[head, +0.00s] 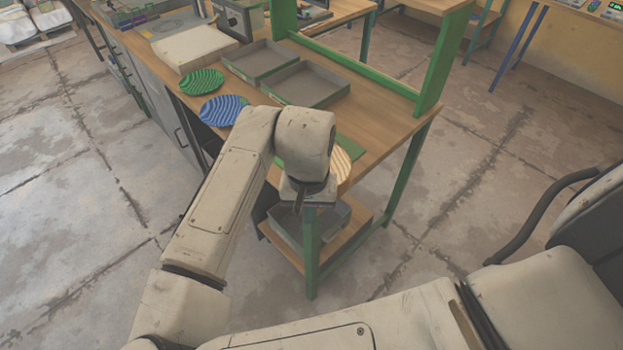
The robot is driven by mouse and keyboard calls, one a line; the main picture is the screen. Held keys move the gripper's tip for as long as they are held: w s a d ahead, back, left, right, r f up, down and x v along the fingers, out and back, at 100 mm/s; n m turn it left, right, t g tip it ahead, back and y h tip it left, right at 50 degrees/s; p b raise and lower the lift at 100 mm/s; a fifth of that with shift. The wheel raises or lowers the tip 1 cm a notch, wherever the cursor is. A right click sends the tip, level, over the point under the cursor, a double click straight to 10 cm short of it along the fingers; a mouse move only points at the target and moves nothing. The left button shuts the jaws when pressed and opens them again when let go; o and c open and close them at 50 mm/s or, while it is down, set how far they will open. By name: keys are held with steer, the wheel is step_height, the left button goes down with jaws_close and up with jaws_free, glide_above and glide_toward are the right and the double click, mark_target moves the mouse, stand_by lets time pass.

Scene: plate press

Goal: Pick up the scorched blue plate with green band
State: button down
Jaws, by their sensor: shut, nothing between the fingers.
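A blue plate (220,110) with lighter wavy stripes lies near the front left edge of the wooden table. My arm stands close to its right edge. I cannot make out a scorch mark or a green band on it. My gripper (301,203) points down by the table's near end, to the right of and nearer than the blue plate, well apart from it. It is shut and empty; its fingertips are small and dark in this view.
A green striped plate (202,82) lies just behind the blue one. A tan striped plate (342,165) is partly hidden behind my wrist. Two grey trays (262,58) (330,101) sit on the table (378,135). A green frame (437,70) rises at right.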

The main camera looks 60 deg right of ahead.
steer(key=w+d, duration=0.1)
steer(key=d, duration=0.1)
steer(key=w+d+p, duration=0.1)
steer(key=d, duration=0.2)
steer(key=w+d+p, duration=0.1)
steer(key=w+d, duration=0.1)
steer(key=shift+d, duration=0.4)
steer(key=shift+f+p, duration=0.2)
steer(key=shift+p, duration=0.15)
steer(key=shift+f, duration=0.65)
